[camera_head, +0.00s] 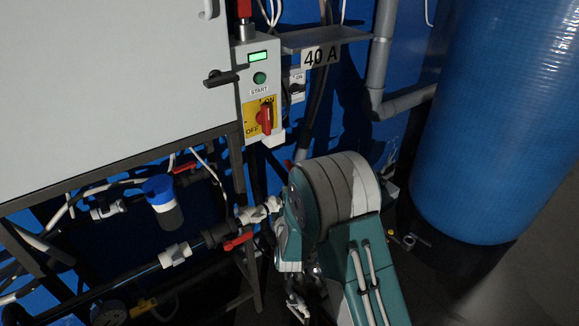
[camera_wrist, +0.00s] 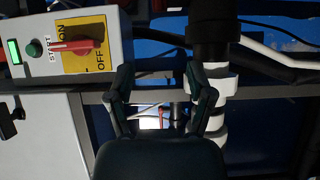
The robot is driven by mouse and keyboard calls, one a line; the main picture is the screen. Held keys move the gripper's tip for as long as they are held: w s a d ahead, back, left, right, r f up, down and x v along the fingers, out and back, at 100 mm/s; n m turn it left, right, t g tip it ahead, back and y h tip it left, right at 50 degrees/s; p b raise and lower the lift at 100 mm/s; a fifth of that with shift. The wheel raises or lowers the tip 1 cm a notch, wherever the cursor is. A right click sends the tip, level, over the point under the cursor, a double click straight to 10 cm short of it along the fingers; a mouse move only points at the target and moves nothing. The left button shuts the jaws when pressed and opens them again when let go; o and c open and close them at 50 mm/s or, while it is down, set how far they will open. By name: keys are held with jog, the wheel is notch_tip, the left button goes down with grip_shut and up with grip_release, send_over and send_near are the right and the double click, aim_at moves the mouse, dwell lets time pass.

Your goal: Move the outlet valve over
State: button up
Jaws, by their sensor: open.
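A red-handled valve (camera_head: 238,241) sits on the black and white pipe below the control box, left of my arm in the head view. A second red valve handle (camera_head: 185,167) is farther back on the upper pipe. I cannot tell by label which is the outlet valve. My gripper (camera_wrist: 163,88) is open and empty in the wrist view, its two fingers apart. A pipe with black and white fittings (camera_wrist: 211,52) runs just beyond the right finger. In the head view my arm hides much of the gripper area.
The control box (camera_head: 284,115) with a green START button and red switch (camera_head: 264,117) is above; the switch also shows in the wrist view (camera_wrist: 75,47). A large blue tank (camera_head: 505,120) stands right. Metal frame legs and a blue-capped vessel (camera_head: 163,200) are left.

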jog(key=shift+r, duration=0.1)
dwell(0.4)
